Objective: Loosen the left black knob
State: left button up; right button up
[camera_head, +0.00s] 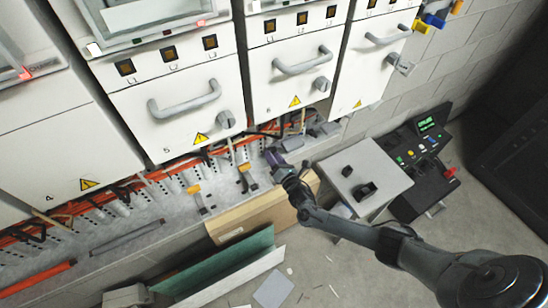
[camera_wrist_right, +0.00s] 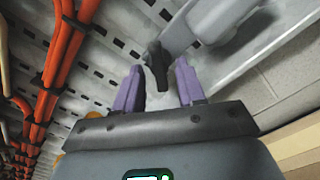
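My right gripper (camera_head: 273,159) reaches over the cable tray in the head view, beside a grey bracket-like fitting at the tray's right end. In the right wrist view, its two purple fingers (camera_wrist_right: 159,82) stand apart. A black knob or lever (camera_wrist_right: 157,66) shows between them, set against a light grey metal part; I cannot tell whether the fingers touch it. In the head view this black part is hidden or too small to make out. My left gripper is not in view.
White cabinets with grey handles (camera_head: 186,97) stand above the tray. Orange cables (camera_wrist_right: 52,70) run along it. A cardboard box (camera_head: 240,216) lies below the gripper. A grey box (camera_head: 385,166) with black knobs (camera_head: 365,190) and a control panel (camera_head: 425,150) stand to the right.

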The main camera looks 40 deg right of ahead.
jog(key=s+a+p, duration=0.1)
jog(key=s+a, duration=0.1)
jog(key=s, duration=0.8)
jog(key=shift+s+p, duration=0.25)
jog(key=shift+p, duration=0.05)
